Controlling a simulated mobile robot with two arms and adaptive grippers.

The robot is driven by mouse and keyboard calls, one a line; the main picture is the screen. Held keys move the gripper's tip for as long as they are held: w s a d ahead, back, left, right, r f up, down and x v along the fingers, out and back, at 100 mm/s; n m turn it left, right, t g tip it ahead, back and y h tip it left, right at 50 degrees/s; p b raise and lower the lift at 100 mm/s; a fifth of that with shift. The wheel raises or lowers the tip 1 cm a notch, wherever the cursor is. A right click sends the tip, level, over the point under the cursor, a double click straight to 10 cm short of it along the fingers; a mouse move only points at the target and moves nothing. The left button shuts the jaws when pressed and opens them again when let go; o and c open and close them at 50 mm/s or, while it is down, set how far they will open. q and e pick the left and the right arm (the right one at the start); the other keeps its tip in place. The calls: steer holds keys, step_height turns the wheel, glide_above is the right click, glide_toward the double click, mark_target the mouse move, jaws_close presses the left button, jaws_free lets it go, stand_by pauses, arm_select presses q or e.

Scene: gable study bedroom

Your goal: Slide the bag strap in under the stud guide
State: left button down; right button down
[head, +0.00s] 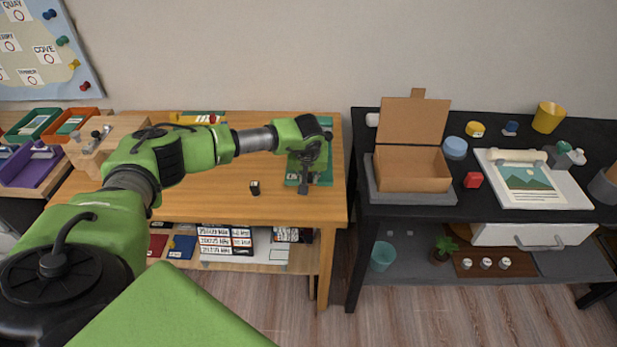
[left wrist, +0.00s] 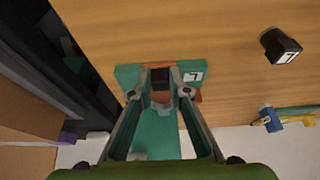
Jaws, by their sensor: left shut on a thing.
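My left gripper (head: 303,186) reaches over the right part of the wooden table, pointing down at a green board (head: 325,170). In the left wrist view its two fingers (left wrist: 160,94) close on something small, mostly hidden between the tips; I take it for the bag strap. A dark block (left wrist: 160,77) stands just beyond the fingertips on the green board (left wrist: 130,75), which has a white label with a 7. It may be the stud guide. Orange-brown material (left wrist: 197,97) shows beside the right finger. Whether the strap is under the guide cannot be told. My right gripper is not in view.
A small black block (head: 255,187) labelled 7 (left wrist: 281,46) lies loose on the table.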

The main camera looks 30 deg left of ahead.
arm_select(q)
steer(key=c, duration=1.8)
jaws_free()
steer(key=shift+r, duration=0.1)
